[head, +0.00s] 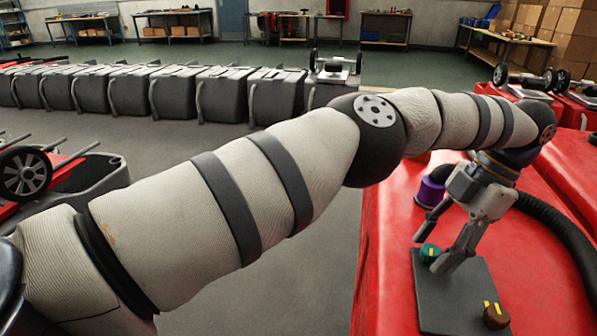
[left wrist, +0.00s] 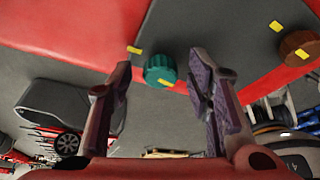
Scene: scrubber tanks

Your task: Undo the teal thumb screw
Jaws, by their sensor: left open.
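The teal thumb screw (head: 429,252) sits on a dark grey plate (head: 455,298) on top of a red tank. It has a small yellow mark and also shows in the left wrist view (left wrist: 160,68). My left gripper (head: 431,254) points down at the screw with its fingers apart and empty. In the left wrist view, one finger of the gripper (left wrist: 160,78) is on each side of the screw, with gaps visible. I cannot tell how far down the fingers reach beside it. My right gripper is not in view.
A brown knob (head: 496,315) with yellow marks is on the same plate, nearer the front. A purple cap (head: 430,192) and a black ribbed hose (head: 555,235) lie close to my left gripper. Dark grey tanks (head: 277,95) line the floor behind.

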